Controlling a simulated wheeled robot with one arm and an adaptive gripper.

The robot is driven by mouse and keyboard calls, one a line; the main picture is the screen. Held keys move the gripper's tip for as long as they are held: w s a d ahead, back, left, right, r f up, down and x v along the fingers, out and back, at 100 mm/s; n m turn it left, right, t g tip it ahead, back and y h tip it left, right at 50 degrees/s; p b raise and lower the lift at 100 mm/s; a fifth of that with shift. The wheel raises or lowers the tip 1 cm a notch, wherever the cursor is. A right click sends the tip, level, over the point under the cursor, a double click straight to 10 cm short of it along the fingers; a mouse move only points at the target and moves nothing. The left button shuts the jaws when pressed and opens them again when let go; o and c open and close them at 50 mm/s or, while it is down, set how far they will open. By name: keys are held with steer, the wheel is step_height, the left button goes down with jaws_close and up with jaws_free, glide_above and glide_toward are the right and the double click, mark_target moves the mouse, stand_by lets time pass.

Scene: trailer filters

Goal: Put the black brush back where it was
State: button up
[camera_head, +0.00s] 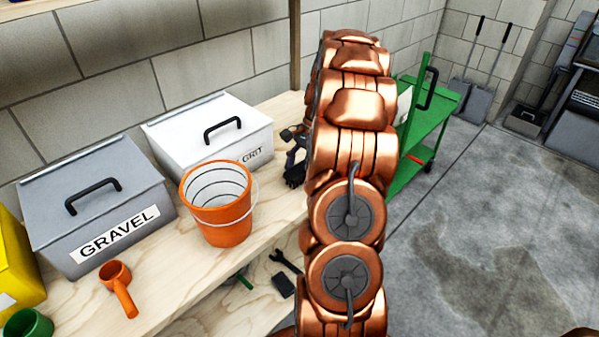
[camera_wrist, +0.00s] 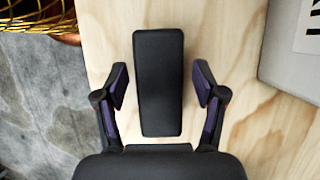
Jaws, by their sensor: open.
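The black brush (camera_wrist: 158,110) shows in the wrist view as a long black block, lying on pale wood between my two fingers. My gripper (camera_wrist: 160,84) is open, with one purple-padded finger on each side of the brush and a visible gap to both. In the head view my gripper (camera_head: 292,137) is small and partly hidden by my arm, at the right end of the wooden bench top (camera_head: 185,275). A dark shape just below it there seems to be the brush (camera_head: 294,175).
A white grit bin (camera_head: 190,130) stands left of my gripper. An orange bucket (camera_head: 217,225), a grey gravel bin (camera_head: 100,200) and an orange scoop (camera_head: 120,290) are farther left. A green cart (camera_head: 436,115) stands behind my arm. Dark items (camera_head: 283,284) lie below the bench edge. The right floor is clear.

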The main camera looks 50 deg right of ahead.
steer(key=v, duration=1.1)
steer(key=shift+r, duration=0.15)
stand_by(0.8)
